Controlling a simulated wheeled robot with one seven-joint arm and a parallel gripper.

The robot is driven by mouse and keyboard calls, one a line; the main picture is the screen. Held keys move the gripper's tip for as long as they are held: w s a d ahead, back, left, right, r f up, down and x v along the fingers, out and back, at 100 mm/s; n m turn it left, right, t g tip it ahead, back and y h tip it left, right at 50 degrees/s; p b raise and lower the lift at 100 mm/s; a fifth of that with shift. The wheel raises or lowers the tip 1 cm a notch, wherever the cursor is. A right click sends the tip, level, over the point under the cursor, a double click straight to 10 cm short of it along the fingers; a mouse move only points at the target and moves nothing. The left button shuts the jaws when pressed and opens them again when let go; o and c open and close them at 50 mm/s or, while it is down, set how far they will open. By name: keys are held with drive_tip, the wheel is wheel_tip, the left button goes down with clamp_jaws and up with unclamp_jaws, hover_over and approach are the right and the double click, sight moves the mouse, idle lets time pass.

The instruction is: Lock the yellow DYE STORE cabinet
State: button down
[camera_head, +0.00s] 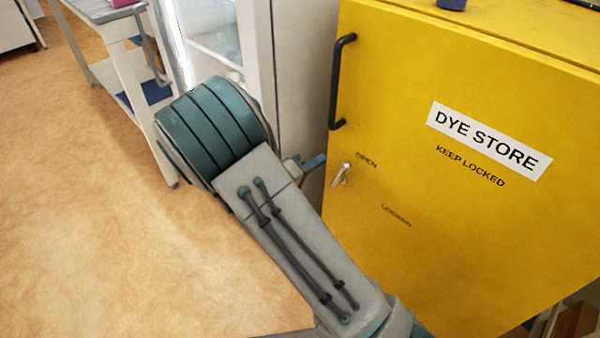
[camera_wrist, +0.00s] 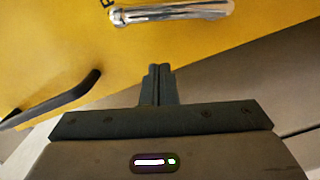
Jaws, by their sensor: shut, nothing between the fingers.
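The yellow DYE STORE cabinet (camera_head: 455,235) fills the right of the head view, and its door looks shut. A small silver turn handle (camera_head: 342,174) sits near the door's left edge, beside the printed word OPEN (camera_head: 366,160). The word LOCKED (camera_head: 396,215) is printed lower and to the right. My gripper (camera_head: 316,162) is just left of the silver handle, partly hidden by my arm. In the wrist view, my gripper's fingers (camera_wrist: 160,72) are together and empty. The silver handle (camera_wrist: 172,12) lies across the top of that view, apart from the fingertips.
A black pull handle (camera_head: 341,80) stands out from the door above the silver handle; it also shows at left in the wrist view (camera_wrist: 60,100). A pale cabinet (camera_head: 300,70) stands left of the yellow one. A white table (camera_head: 125,60) is further back. Floor at left is clear.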

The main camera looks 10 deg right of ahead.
drive_tip(key=shift+s+d+f, duration=0.3)
drive_tip(key=shift+s+d, duration=0.25)
drive_tip(key=shift+s, duration=0.1)
drive_tip(key=shift+s+d+f, duration=0.3)
drive_tip(key=shift+s+d, duration=0.25)
drive_tip(key=shift+s, duration=0.1)
drive_tip(key=shift+d+f+b, duration=0.1)
drive_tip(key=shift+b, duration=0.4)
drive_tip(key=shift+s+m+b, duration=0.2)
drive_tip(key=shift+m+b, duration=0.2)
drive_tip(key=shift+b, duration=0.15)
